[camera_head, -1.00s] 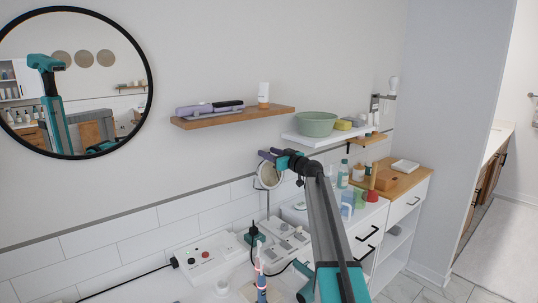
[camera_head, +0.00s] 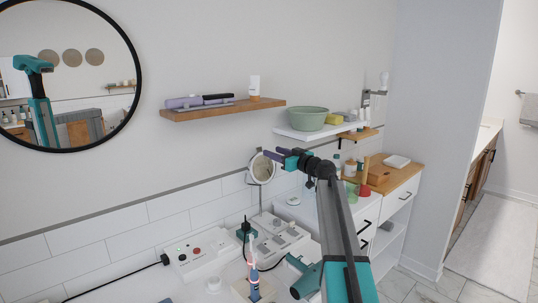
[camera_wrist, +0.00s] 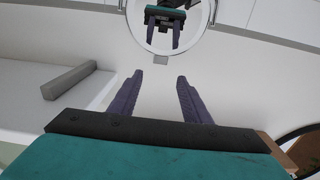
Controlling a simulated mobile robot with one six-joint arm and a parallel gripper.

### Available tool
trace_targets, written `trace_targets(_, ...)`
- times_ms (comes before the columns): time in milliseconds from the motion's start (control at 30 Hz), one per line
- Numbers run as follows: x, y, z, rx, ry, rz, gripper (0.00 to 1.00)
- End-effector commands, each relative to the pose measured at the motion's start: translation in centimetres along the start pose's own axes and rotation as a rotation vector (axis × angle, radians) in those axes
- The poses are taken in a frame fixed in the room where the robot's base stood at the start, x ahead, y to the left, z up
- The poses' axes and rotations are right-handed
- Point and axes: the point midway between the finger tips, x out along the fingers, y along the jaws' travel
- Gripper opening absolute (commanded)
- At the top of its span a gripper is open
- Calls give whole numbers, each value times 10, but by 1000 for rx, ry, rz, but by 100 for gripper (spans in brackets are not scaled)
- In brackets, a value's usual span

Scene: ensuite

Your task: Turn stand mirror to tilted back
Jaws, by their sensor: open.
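The stand mirror (camera_head: 262,168) is a small round mirror on a thin upright stand on the white counter, close to the wall. In the wrist view its round glass (camera_wrist: 190,40) is at the top, cut off by the frame edge, with my gripper's reflection in it. My gripper (camera_head: 270,155) is at the mirror's upper right in the head view, its purple fingers near the rim. In the wrist view my gripper (camera_wrist: 155,80) is open and empty, with the mirror beyond its fingertips. I see no contact. The exact tilt of the glass is hard to tell.
A wooden shelf (camera_head: 222,109) with a purple hair tool is on the wall above. A white shelf with a green bowl (camera_head: 306,118) is above my arm. Bottles stand at right.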

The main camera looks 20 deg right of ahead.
Motion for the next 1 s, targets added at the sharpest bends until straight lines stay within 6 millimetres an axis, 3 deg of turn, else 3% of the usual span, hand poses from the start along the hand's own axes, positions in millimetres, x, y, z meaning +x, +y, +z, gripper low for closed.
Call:
trace_targets(300, -40, -1, 0, 1, 1, -1, 44)
trace_targets(767, -49, -1, -1, 1, 1, -1, 44)
trace_targets(1000, -49, -1, -1, 34, 1, -1, 7)
